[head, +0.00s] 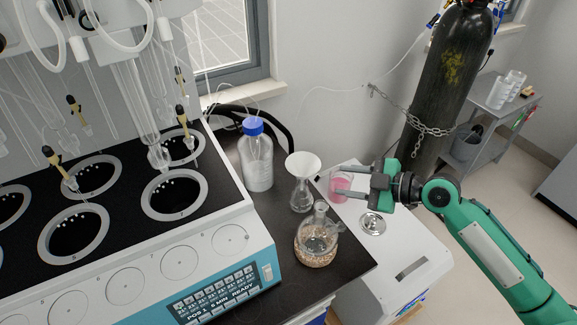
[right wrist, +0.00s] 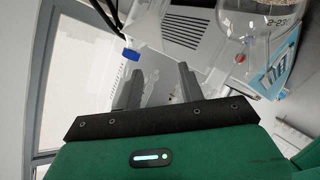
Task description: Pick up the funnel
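The white funnel (head: 302,163) sits mouth up in the neck of a clear conical flask (head: 301,195) on the dark bench, in the head view. My right gripper (head: 328,186) is just right of the funnel and flask, with its fingers pointing left towards them. Its two fingers are apart, and it looks empty. In the right wrist view the spread fingers of the right gripper (right wrist: 159,70) also show, with a faint clear shape between them that I cannot make out. My left gripper is not in view.
A blue-capped bottle (head: 257,158) stands left of the funnel. A round flask with grains (head: 317,243) stands in front. A beaker of pink liquid (head: 341,186) is behind the right fingers. The distiller (head: 220,240) fills the left. A chained gas cylinder (head: 445,80) stands behind.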

